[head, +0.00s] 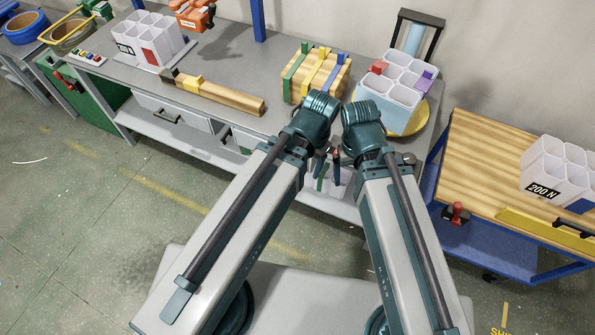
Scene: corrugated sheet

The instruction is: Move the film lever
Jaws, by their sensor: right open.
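I cannot pick out the film lever with certainty. A black frame holding a pale blue film roll (414,40) stands at the back right of the grey bench. In front of it, a block of white tubes on a light blue box (395,118) rests on a yellow round plate (424,116). My right gripper (337,166) shows small and dark between my two arms, below the elbows, near the bench's front edge. It is open, with nothing seen in it. My left gripper is mostly hidden by my left arm, and its jaws cannot be made out.
A strapped wooden crate (315,78) and a wooden beam (215,92) lie on the bench (235,60). White tubes (152,38) stand at the left. A wooden-topped blue cart (480,160) with a red-handled clamp (456,214) stands at right. The floor at left is clear.

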